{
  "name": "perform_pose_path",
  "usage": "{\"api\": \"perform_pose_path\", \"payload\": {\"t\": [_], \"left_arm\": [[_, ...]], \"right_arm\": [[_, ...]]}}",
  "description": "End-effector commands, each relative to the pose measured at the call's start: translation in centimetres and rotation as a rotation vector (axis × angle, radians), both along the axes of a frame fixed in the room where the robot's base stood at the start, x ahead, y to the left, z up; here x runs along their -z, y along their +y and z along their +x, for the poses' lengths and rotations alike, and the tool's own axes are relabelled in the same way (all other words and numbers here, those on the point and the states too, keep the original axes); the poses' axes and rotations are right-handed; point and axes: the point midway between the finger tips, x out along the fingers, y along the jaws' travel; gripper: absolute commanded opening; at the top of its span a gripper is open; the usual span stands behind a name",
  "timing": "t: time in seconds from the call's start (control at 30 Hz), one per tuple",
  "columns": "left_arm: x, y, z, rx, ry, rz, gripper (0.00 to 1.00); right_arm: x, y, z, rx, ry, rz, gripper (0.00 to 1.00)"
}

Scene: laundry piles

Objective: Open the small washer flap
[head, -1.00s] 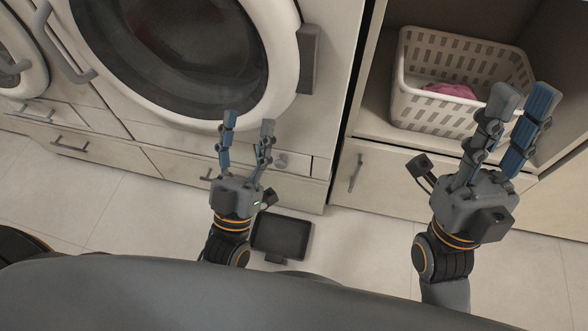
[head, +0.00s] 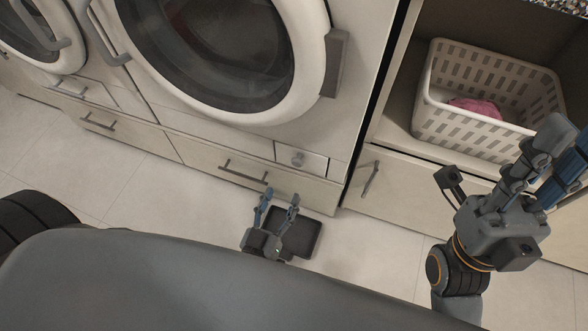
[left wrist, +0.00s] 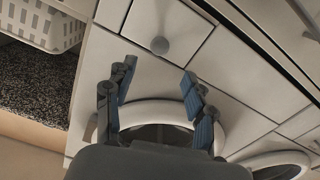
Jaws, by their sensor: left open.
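The small washer flap (head: 316,164) is a pale rectangular panel with a round grey knob (head: 298,159), low on the washer front, below and right of the big round door. It looks closed. In the left wrist view the flap (left wrist: 188,22) and its knob (left wrist: 159,45) show near the top, beyond the fingertips. My left gripper (head: 280,195) is open and empty, low in front of the drawer and apart from the flap. In the left wrist view its two fingers (left wrist: 156,80) stand apart. My right gripper (head: 569,143) is open and empty at the right edge.
A drawer handle (head: 243,172) sticks out left of the flap. A dark tray (head: 308,232) lies on the floor by my left gripper. A white basket (head: 433,118) with pink cloth stands on a shelf at right. A cabinet handle (head: 371,178) is below it.

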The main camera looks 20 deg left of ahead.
Motion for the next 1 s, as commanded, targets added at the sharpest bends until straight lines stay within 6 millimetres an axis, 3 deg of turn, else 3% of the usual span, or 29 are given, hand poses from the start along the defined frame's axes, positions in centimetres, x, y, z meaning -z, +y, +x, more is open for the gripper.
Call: {"api": "perform_pose_path", "payload": {"t": [0.03, 0.2, 0.4, 0.6, 0.87, 1.0], "left_arm": [[0.1, 0.0, 1.4, -0.002, -0.007, -0.001, 0.54], [0.1, -0.2, 4.9, -0.001, -0.006, -0.002, 0.54], [0.0, -0.3, 7.9, -0.001, -0.005, -0.001, 0.54], [-0.1, -0.3, 9.1, -0.001, -0.003, 0.0, 0.54], [-0.1, -0.3, 9.2, 0.0, -0.002, 0.0, 0.54], [-0.1, -0.3, 9.1, 0.0, -0.002, 0.0, 0.28]], "right_arm": [[0.4, -0.2, -0.9, -0.002, -0.045, 0.015, 0.28], [1.5, -0.2, -0.7, -0.002, -0.035, 0.012, 0.28], [2.3, -0.2, -0.7, -0.002, -0.035, 0.012, 0.28], [2.5, -0.2, -0.7, -0.002, -0.034, 0.012, 0.28], [2.5, -0.1, -0.7, -0.003, -0.034, 0.011, 0.28], [2.5, -0.1, -0.7, -0.003, -0.034, 0.012, 0.28]]}}
